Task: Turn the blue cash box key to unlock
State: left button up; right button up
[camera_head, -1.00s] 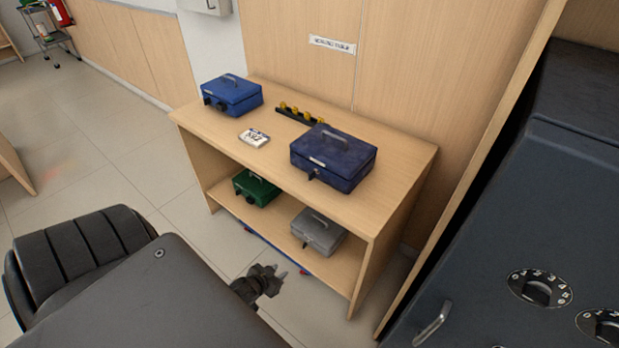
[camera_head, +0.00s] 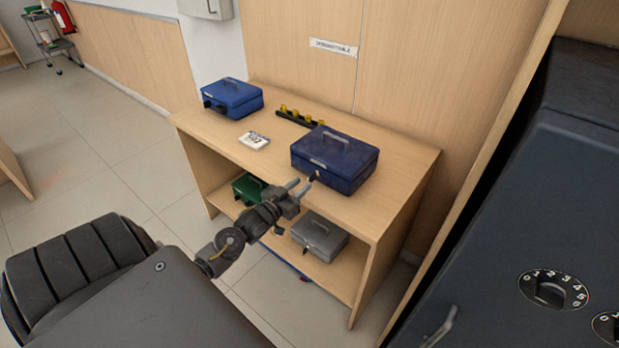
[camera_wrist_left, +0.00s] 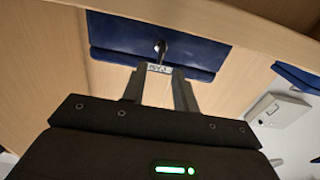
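A dark blue cash box (camera_head: 343,155) stands on the right part of the wooden table top, a handle on its lid. A small dark key (camera_head: 313,176) shows at its front, below a white label. My left gripper (camera_head: 298,188) is in front of this box, just left of the key, its two fingers apart and empty. In the left wrist view the key (camera_wrist_left: 160,46) and label lie ahead of the spread fingers (camera_wrist_left: 160,88); I see no contact. A brighter blue cash box (camera_head: 232,100) stands at the table's left. My right gripper is not in view.
The table (camera_head: 215,140) also bears a white card block (camera_head: 254,140) and a black rack with yellow pieces (camera_head: 300,117). A green box (camera_head: 247,187) and a grey box (camera_head: 320,235) sit on its lower shelf. A dark safe (camera_head: 560,200) stands at the right.

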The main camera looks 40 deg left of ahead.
aim_at(310, 178)
pick_arm(q)
jog(key=w, duration=0.5)
grip_shut()
